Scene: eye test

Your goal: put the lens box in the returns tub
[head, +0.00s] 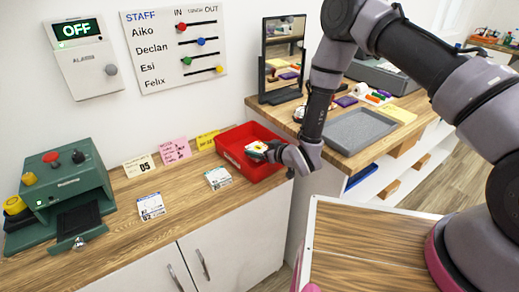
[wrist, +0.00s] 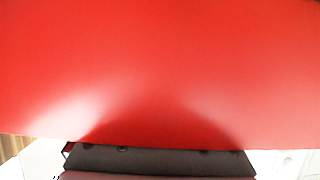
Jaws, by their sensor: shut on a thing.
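The red returns tub (head: 236,160) stands at the right end of the wooden counter, against the wall. My gripper (head: 263,150) reaches over the tub's right side and is shut on a small white box with teal and yellow marks (head: 256,147), which I take for the lens box. The box is over the tub's opening; I cannot tell whether it is below the rim or touching the floor. My fingers partly hide it.
Two more small white boxes lie on the counter, one (head: 218,178) just left of the tub, one (head: 151,206) farther left. A green machine (head: 66,180) stands at the left end. A mirror (head: 283,58) and grey tray (head: 358,129) are to the right.

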